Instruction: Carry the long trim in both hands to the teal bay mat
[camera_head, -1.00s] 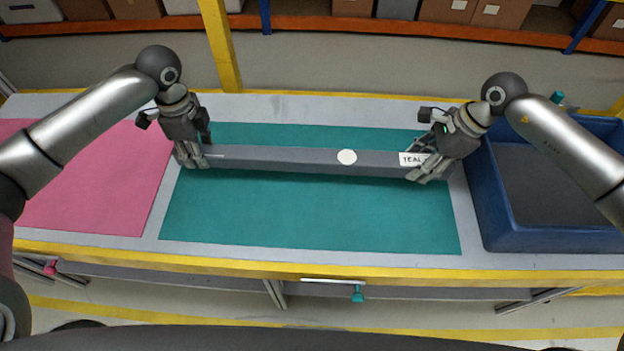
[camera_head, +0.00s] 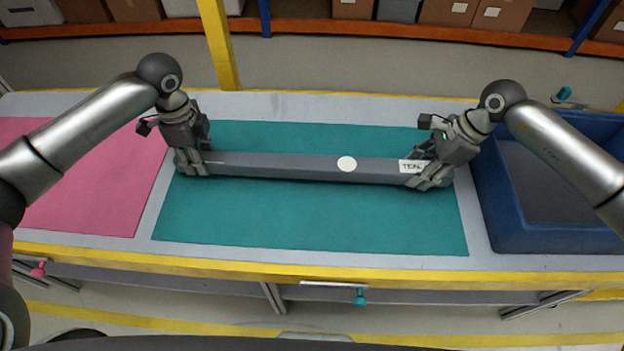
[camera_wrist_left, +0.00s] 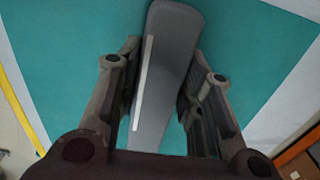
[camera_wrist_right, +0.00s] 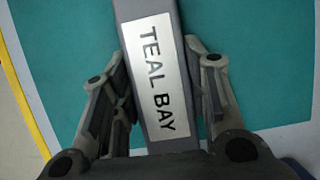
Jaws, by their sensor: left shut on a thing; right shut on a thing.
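The long grey trim (camera_head: 275,166) lies lengthwise over the teal bay mat (camera_head: 310,225) in the head view. It has a white round spot and a white label near its right end; the label reads TEAL BAY in the right wrist view (camera_wrist_right: 163,80). My left gripper (camera_head: 193,168) is shut on the trim's left end, and the left wrist view shows the trim (camera_wrist_left: 165,70) between the fingers. My right gripper (camera_head: 430,178) is shut on the trim near the label. I cannot tell whether the trim touches the mat.
A pink mat (camera_head: 75,190) lies to the left on the same workbench. A blue bin (camera_head: 485,215) stands close to the right of the teal mat. A yellow post (camera_head: 220,45) rises behind the bench. The front part of the teal mat is clear.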

